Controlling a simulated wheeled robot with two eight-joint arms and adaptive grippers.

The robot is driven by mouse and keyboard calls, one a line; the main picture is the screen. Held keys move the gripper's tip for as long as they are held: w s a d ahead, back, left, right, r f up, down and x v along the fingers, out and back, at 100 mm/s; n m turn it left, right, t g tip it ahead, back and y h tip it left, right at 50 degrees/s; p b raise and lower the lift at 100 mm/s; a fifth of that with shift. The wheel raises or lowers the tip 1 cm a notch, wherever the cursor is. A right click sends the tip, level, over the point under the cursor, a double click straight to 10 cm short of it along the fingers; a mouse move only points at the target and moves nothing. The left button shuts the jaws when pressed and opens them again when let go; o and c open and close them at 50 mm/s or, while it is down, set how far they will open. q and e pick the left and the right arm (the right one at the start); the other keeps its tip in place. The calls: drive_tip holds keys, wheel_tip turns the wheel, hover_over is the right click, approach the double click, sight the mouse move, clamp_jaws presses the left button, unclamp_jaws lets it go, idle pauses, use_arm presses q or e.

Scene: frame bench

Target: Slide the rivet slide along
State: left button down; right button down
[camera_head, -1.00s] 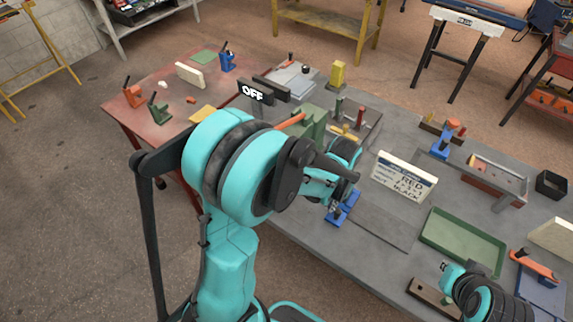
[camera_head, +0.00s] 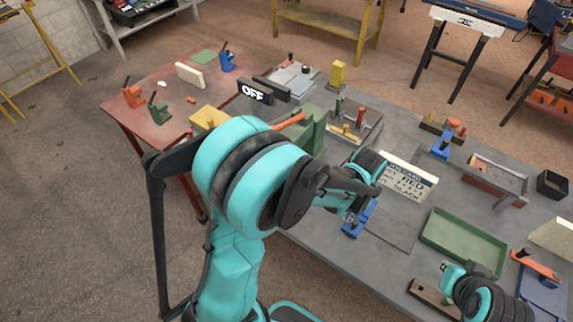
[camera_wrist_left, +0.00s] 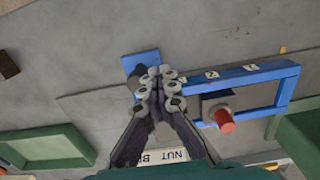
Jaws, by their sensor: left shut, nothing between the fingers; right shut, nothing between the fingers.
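In the left wrist view a blue frame with numbered white labels (camera_wrist_left: 270,71) holds a dark block with a red knob (camera_wrist_left: 224,120), which I take for the rivet slide. A blue flat piece (camera_wrist_left: 139,62) lies at the tips of my left gripper (camera_wrist_left: 158,80), left of the frame; the fingers hide whether they join. The gripper is shut and empty, with the knob to its right. In the head view blue parts (camera_head: 361,216) show beside my left gripper (camera_head: 350,221), and the knob is hidden. My right gripper (camera_head: 446,270) is shut, low at right, away from these parts.
A white card with printed words (camera_head: 408,178) stands behind my left gripper. A green tray (camera_head: 462,243) lies to the right. A green block with an orange bar (camera_head: 312,130) stands beyond my left arm. Bare bench lies between the gripper and the tray.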

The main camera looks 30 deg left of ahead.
use_arm(q)
drive_tip(key=shift+s+d+b, duration=0.15)
drive_tip(key=shift+d+b, duration=0.05)
drive_tip(key=shift+d, duration=2)
drive_tip(key=shift+s+d+b, duration=0.15)
drive_tip(key=shift+s+d, duration=0.05)
drive_tip(key=shift+d, duration=1.95)
drive_tip(key=shift+s+d+b, duration=0.15)
drive_tip(key=shift+d+b, duration=0.05)
drive_tip(key=shift+d, duration=2)
drive_tip(key=shift+a, duration=0.85)
drive_tip(key=shift+r, duration=0.1)
wheel_tip(320, 180, up, 7)
drive_tip(key=p, duration=0.4)
drive_tip(key=shift+p, duration=0.4)
drive_tip(key=shift+w, duration=0.1)
